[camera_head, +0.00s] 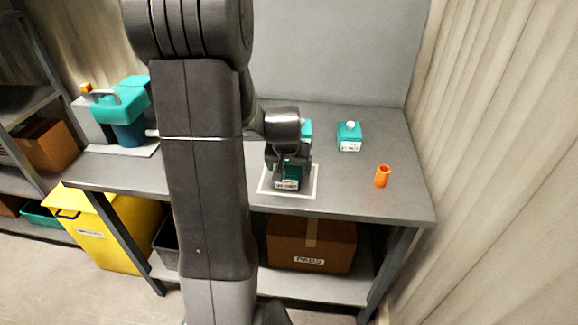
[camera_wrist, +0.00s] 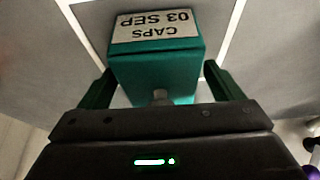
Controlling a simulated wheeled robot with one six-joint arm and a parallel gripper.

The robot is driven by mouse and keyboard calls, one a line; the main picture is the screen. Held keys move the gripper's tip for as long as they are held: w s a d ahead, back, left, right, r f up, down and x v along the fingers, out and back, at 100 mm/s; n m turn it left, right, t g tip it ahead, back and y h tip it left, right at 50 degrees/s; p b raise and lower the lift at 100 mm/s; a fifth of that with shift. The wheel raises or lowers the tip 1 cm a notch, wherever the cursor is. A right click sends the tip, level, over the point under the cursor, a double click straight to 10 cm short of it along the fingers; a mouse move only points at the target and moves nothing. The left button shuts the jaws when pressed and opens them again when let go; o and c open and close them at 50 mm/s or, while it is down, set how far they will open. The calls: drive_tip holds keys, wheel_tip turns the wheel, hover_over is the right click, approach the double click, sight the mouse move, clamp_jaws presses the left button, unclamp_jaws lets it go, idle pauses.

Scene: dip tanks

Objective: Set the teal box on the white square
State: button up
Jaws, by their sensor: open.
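The teal box (camera_head: 288,183) stands within the white square (camera_head: 313,190), a white outline on the grey bench top. In the wrist view the teal box (camera_wrist: 155,70) shows a label reading "CAPS 03 SEP", and white lines of the square (camera_wrist: 232,28) run on both sides of it. My gripper (camera_head: 288,168) is over the box from above. In the wrist view its green fingers (camera_wrist: 160,88) are open, one on each side of the box, with small gaps visible. The box's underside is hidden.
Another teal box with a white knob (camera_head: 349,138) stands to the right, and a further teal item (camera_head: 306,130) is partly hidden behind my gripper. An orange cylinder (camera_head: 382,176) stands near the right edge. A teal-and-grey machine (camera_head: 122,108) is at the left.

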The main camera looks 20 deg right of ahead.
drive_tip(key=v, duration=1.2)
drive_tip(key=shift+r, duration=0.15)
